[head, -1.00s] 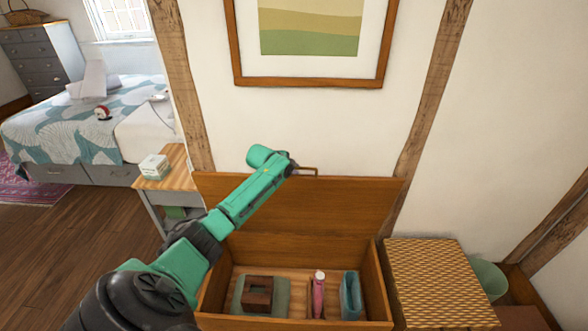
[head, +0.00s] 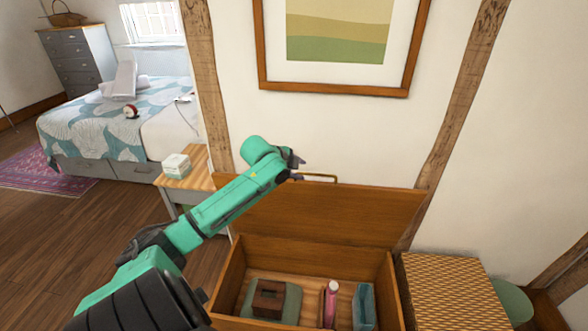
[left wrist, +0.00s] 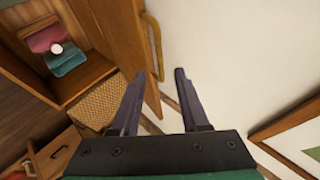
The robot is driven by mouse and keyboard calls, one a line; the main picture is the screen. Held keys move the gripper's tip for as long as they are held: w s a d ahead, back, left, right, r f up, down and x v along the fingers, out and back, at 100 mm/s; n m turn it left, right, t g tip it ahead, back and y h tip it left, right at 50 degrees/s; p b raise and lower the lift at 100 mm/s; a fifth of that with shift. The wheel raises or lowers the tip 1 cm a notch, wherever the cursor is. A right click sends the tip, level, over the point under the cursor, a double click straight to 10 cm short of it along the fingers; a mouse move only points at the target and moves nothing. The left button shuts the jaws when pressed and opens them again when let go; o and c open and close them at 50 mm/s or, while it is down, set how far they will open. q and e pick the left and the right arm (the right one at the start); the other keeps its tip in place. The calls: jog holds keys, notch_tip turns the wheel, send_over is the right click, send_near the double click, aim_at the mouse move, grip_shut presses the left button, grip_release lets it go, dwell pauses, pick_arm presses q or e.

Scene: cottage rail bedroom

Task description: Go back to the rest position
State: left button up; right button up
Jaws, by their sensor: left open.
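My left gripper (head: 298,168) is at the top edge of a wooden chest's raised lid (head: 330,215), against the wall side. The right gripper is in neither view.
The open chest (head: 228,285) holds a brown block-like item (head: 268,298), a pink bottle (head: 331,302) and a teal item (head: 364,305). A wicker-topped box (head: 450,285) stands at right. A nightstand (head: 190,183) and bed (head: 90,125) are at left. Open floor (head: 60,240) lies at left.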

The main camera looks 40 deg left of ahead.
pick_arm(q)
jog(key=shift+v, duration=2)
